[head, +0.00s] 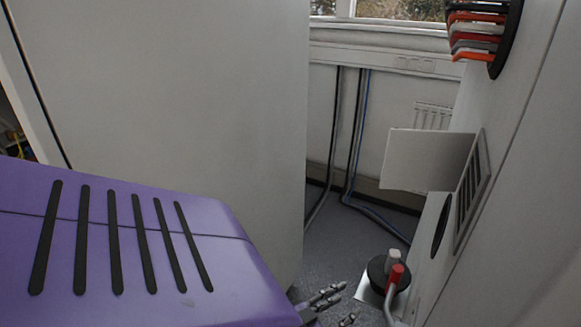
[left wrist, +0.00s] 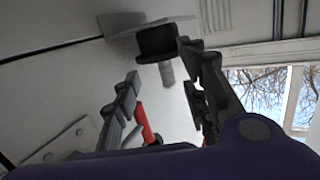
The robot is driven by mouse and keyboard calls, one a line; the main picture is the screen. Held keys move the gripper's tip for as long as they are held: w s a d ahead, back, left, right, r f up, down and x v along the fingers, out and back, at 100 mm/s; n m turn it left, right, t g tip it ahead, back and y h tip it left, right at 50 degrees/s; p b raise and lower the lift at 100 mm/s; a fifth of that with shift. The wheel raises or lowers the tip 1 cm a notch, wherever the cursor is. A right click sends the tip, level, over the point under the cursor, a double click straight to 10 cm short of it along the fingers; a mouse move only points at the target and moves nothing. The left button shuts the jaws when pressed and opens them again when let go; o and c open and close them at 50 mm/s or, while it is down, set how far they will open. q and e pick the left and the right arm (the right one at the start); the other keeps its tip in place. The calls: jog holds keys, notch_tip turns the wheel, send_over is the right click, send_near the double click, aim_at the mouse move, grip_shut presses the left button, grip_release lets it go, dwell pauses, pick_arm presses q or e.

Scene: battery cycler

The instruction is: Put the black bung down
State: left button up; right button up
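The black bung (head: 377,274) is a black disc with a pale grey knob. In the head view it rests on a small pale plate (head: 363,293) low on the right, beside the cabinet wall. In the left wrist view the bung (left wrist: 157,42) shows beyond my fingertips, its grey knob lined up between them. My left gripper (head: 338,308) is to the left of the bung and nearer the bottom edge. In the wrist view the left gripper (left wrist: 160,64) has its fingers spread, with nothing held. My right gripper is not in view.
A red-tipped bent grey tube (head: 396,274) stands in front of the bung. A pale flap (head: 428,160) juts from the right cabinet above a dark oval opening (head: 440,225). Coloured clips (head: 480,35) hang at top right. A large grey panel (head: 190,100) stands left.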

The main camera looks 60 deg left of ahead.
pick_arm(q)
jog(key=s+d+f+g, duration=0.3)
jog(key=s+d+f, duration=0.2)
jog(key=s, duration=0.3)
jog(key=s+d+f+g+h, duration=0.1)
jog(key=s+d+f+g, duration=0.2)
jog(key=s, duration=0.5)
jog(key=s+d+f+m+g, duration=0.1)
jog(key=s+d+f+g, duration=0.1)
jog(key=s+d+f, duration=0.4)
jog(key=shift+s+d+f+g+h, duration=0.3)
jog(key=shift+s+d+g+h, duration=0.1)
jog(key=shift+s, duration=0.75)
